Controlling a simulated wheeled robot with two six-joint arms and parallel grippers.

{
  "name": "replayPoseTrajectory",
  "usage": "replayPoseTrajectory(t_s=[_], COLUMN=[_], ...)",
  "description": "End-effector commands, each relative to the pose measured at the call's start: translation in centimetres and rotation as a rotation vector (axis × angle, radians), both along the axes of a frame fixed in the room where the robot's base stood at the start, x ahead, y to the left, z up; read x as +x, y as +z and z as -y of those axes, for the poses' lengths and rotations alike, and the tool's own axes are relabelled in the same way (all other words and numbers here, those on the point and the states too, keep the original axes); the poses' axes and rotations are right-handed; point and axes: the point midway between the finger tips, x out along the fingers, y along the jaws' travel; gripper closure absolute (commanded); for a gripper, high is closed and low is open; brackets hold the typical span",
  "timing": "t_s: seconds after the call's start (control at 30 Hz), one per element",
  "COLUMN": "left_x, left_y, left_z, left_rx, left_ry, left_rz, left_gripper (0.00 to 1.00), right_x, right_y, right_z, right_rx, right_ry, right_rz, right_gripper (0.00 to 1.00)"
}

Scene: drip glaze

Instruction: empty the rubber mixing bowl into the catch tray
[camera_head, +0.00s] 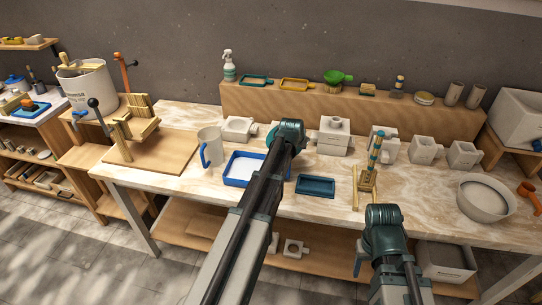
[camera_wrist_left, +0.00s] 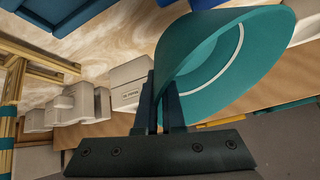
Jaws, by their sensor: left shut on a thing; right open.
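The teal rubber mixing bowl (camera_wrist_left: 225,58) fills the upper right of the left wrist view. My left gripper (camera_wrist_left: 162,108) is shut on its wall. A pale curved line shows inside the bowl; how much it holds I cannot tell. In the head view only a teal sliver (camera_head: 271,136) of the bowl shows beside my left wrist. A blue-rimmed tray (camera_head: 229,181) with a white inside, apparently the catch tray, lies on the bench just left of my left arm. My right gripper (camera_head: 359,258) is open, low in front of the bench, its fingers partly hidden.
A white jug (camera_head: 209,147) with a blue handle stands left of the tray. A dark teal tray (camera_head: 315,187) lies to its right. White mould blocks (camera_head: 334,137), a brush stand (camera_head: 369,178) and a round basin (camera_head: 484,201) stand further right. A wooden shelf (camera_head: 430,121) runs behind.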

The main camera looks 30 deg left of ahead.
Motion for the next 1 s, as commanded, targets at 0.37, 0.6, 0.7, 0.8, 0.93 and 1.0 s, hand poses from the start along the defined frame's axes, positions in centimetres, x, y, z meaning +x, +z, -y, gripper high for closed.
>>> replayPoseTrajectory(t_s=[0.37, 0.6, 0.7, 0.8, 0.93, 1.0], left_x=[0.2, 0.3, 0.2, 0.1, 0.0, 0.0], left_y=[2.2, 4.5, 5.1, 5.2, 5.1, 5.1], left_z=[0.1, 0.1, 0.1, 0.1, 0.0, 0.0], left_rx=[0.068, 0.196, 0.240, 0.264, 0.273, 0.271], left_ry=[-0.004, -0.004, -0.004, -0.003, -0.002, -0.002], left_rz=[-0.062, -0.183, -0.225, -0.249, -0.255, -0.255], left_gripper=[1.00, 1.00, 1.00, 1.00, 1.00, 1.00], right_x=[0.0, 0.0, 0.0, 0.0, 0.0, 0.0], right_y=[2.9, 6.2, 7.0, 7.2, 7.1, 7.1], right_z=[0.0, 0.0, 0.0, 0.0, 0.0, 0.0], right_rx=[0.000, 0.000, 0.000, 0.000, 0.000, 0.000], right_ry=[0.000, 0.000, 0.000, 0.000, 0.000, 0.000], right_rz=[0.000, 0.000, 0.000, 0.000, 0.000, 0.000], right_gripper=[0.43, 0.43, 0.43, 0.43, 0.43, 0.43])
